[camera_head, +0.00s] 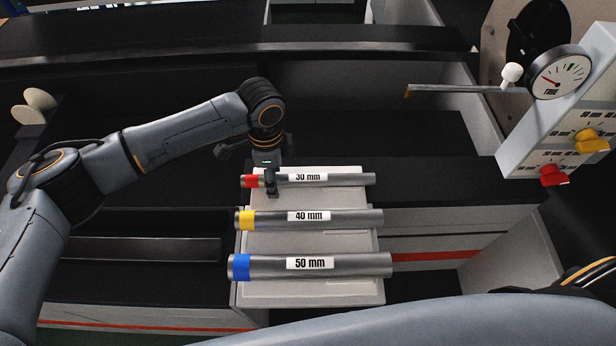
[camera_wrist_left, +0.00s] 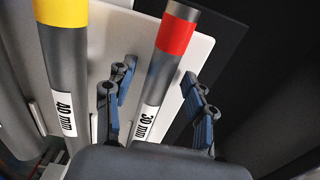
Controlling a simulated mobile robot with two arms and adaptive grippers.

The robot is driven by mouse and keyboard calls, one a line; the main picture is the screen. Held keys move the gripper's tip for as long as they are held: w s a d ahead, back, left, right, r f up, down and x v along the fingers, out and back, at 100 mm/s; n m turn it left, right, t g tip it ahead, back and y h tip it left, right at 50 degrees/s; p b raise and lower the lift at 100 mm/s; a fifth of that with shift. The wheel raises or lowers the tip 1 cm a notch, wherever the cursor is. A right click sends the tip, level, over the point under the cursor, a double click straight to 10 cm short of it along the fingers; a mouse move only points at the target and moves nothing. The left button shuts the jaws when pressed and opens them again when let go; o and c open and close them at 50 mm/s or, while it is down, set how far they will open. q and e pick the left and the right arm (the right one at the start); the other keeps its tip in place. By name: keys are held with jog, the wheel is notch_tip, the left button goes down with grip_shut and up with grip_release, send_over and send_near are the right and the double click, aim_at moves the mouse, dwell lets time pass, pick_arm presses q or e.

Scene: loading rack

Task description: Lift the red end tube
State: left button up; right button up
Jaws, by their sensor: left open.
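The red end tube (camera_head: 340,179) is a thin grey tube with a red band and a "30 mm" label. It lies at the far side of a light tray (camera_head: 305,291). My left gripper (camera_head: 271,188) is over this tube, just right of its red band. In the left wrist view the red end tube (camera_wrist_left: 172,62) runs between the two spread fingers of the left gripper (camera_wrist_left: 160,102). The fingers are open, one on each side, and I cannot tell whether they touch it. My right gripper is not in view; part of my right arm crosses the bottom right.
A yellow-banded 40 mm tube (camera_head: 355,218) and a blue-banded 50 mm tube (camera_head: 360,265) lie nearer on the tray. At the right stands a machine panel with a dial gauge (camera_head: 560,73), a yellow knob (camera_head: 591,141) and a red knob (camera_head: 553,176).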

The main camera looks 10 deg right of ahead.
pick_arm(q)
grip_shut()
jog(key=shift+r, duration=0.1)
jog(key=shift+r, duration=0.5)
notch_tip(320, 180, up, 2)
jog(key=shift+s+r+b, duration=0.1)
jog(key=shift+r+b, duration=0.1)
jog(key=shift+b, duration=0.1)
jog(key=s+d+r+p, duration=0.2)
jog(key=s+r, duration=1)
jog(key=s, duration=0.1)
jog(key=shift+s+d+r, duration=0.25)
jog(key=shift+s, duration=0.05)
